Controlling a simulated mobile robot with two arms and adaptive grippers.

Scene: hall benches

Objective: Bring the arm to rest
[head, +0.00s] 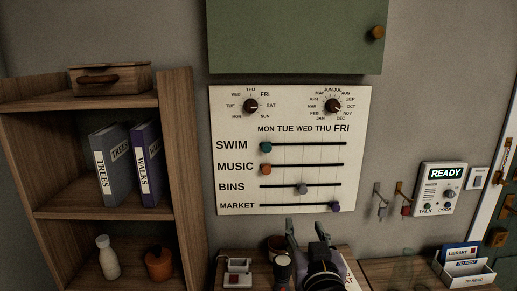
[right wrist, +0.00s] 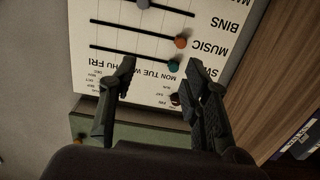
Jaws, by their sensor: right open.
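My right gripper (head: 306,231) is at the bottom centre of the head view, below the white week board (head: 232,183). Its fingers point up and are spread, with nothing between them. In the right wrist view the open fingers (right wrist: 165,75) stand in front of the board, which appears upside down. A gap to the board seems to remain, but its size is hard to tell. My left gripper is in neither view.
The board has a teal slider (head: 265,147), an orange slider (head: 266,170), a grey slider (head: 302,189) and a purple slider (head: 336,207). A wooden shelf (head: 183,190) stands left. A green cabinet (head: 290,40) hangs above. Hooks, a READY panel (head: 441,188) and a letter holder (head: 468,274) are right.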

